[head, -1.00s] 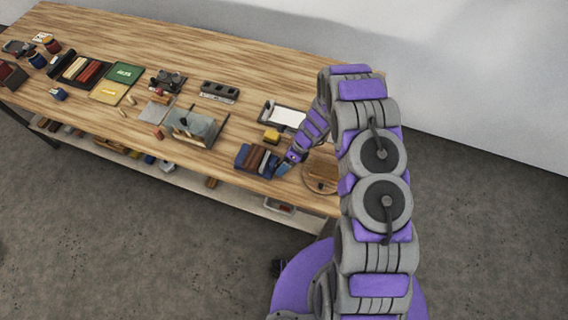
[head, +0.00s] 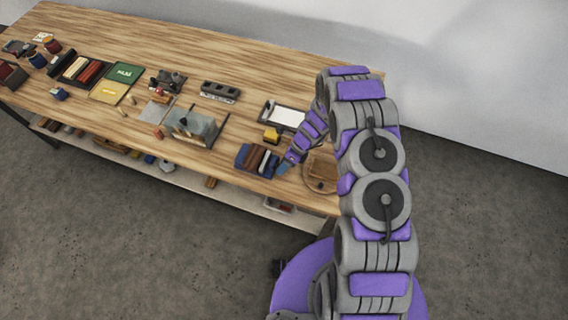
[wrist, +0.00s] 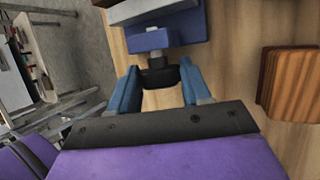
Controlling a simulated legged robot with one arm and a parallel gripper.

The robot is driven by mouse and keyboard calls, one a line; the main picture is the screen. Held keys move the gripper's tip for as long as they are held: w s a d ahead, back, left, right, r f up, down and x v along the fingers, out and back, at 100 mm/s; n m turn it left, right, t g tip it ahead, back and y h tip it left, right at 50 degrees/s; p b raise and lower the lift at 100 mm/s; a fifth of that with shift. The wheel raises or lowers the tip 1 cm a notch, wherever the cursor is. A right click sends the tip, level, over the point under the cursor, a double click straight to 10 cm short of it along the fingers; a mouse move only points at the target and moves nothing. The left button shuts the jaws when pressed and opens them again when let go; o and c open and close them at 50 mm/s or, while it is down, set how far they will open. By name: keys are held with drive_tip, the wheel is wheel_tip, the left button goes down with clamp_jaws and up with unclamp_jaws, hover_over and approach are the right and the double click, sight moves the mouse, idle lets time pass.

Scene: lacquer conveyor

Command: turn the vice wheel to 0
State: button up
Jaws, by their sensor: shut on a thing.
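The vice (head: 256,159) is a blue block with brown and pale bars between its jaws, near the front edge of the bench. Its blue end also shows at the top of the wrist view (wrist: 155,40). The vice wheel (wrist: 159,77) is small and black at that end, with a grey-blue piece above it. My gripper (wrist: 159,70) has its blue fingers on either side of the wheel, shut on it. In the head view my gripper (head: 286,166) reaches the vice's right end and hides the wheel. No number on the wheel is readable.
A round wooden board (head: 318,184) lies just right of my gripper. A brown wooden block (wrist: 290,85) shows right in the wrist view. The bench's front edge is close.

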drive_tip(key=shift+f+t+b, duration=0.1)
drive_tip(key=shift+t+b, duration=0.2)
drive_tip(key=shift+b, duration=0.35)
drive_tip(key=t+b, duration=0.1)
drive_tip(key=b, duration=0.1)
drive_tip(key=shift+s+a+f+h+b, duration=0.1)
drive_tip(key=shift+a+h+b, duration=0.05)
drive_tip(key=shift+h+b, duration=0.25)
drive_tip(key=t+b, duration=0.1)
drive_tip(key=b, duration=0.2)
drive_tip(key=t+b, duration=0.1)
drive_tip(key=b, duration=0.3)
drive_tip(key=shift+s+a+f+n+t+h, duration=0.1)
drive_tip(key=shift+s+n+t+h, duration=0.2)
drive_tip(key=shift+n+h, duration=0.1)
drive_tip(key=n+t+h+b, duration=0.1)
drive_tip(key=t+b, duration=0.2)
drive_tip(key=b, duration=0.8)
drive_tip(key=shift+s+b, duration=0.2)
drive_tip(key=shift+b, duration=0.15)
drive_tip(key=shift+t+b, duration=0.5)
drive_tip(key=shift+b, duration=0.2)
drive_tip(key=shift+r+h+b, duration=0.2)
drive_tip(key=shift+h+b, duration=0.1)
drive_tip(key=shift+b, duration=0.25)
drive_tip(key=o, duration=1.1)
drive_tip(key=shift+c, duration=0.2)
